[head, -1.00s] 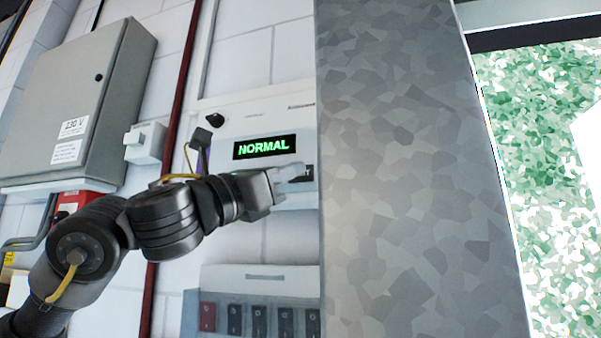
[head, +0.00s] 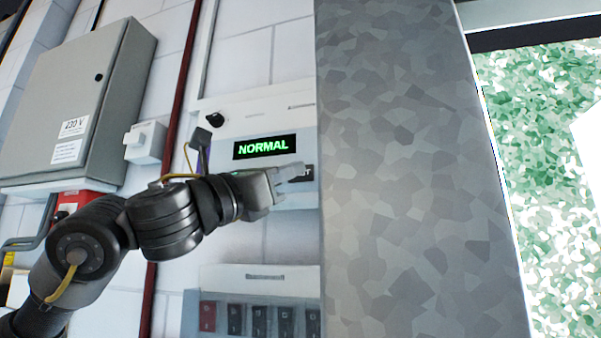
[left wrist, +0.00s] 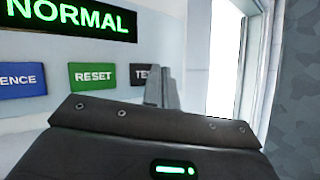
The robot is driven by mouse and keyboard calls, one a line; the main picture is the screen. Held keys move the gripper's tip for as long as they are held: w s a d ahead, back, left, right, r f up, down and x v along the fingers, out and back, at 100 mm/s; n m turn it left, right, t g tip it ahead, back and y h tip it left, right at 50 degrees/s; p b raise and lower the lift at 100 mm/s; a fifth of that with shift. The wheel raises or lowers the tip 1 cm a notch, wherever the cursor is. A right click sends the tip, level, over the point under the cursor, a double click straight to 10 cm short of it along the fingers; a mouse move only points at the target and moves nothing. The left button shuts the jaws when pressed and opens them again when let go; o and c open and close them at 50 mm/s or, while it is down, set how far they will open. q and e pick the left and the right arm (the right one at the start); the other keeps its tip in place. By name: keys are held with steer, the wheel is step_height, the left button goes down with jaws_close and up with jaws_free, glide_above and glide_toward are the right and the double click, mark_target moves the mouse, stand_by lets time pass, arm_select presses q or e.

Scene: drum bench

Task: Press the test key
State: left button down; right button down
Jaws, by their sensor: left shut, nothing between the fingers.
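A white wall panel (head: 225,110) carries a dark display (head: 264,147) reading NORMAL in green. In the left wrist view a row of keys shows below the display: a blue key (left wrist: 22,82) ending in "ENCE", a green RESET key (left wrist: 92,77) and the dark test key (left wrist: 141,73), lettered "TE" with its right part hidden behind my fingers. My left gripper (head: 300,168) is shut and empty, its fingertips at the test key's right part. I cannot tell whether they touch it. My right gripper is not in view.
A grey pillar (head: 400,170) stands close to the right of the panel. A grey 230 V box (head: 85,95) and a small white switch box (head: 145,142) are on the wall at left. A unit with several dark switches (head: 258,300) is below. A dark red pipe (head: 183,85) runs vertically.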

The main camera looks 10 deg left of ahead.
arm_select(q)
steer(key=shift+w, duration=0.1)
stand_by(0.3)
steer(key=shift+w, duration=0.4)
steer(key=shift+w, duration=0.15)
stand_by(0.5)
steer(key=shift+s, duration=0.65)
steer(key=s+b, duration=0.2)
steer(key=s, duration=0.4)
steer(key=shift+a, duration=0.2)
steer(key=shift+w, duration=0.1)
stand_by(0.4)
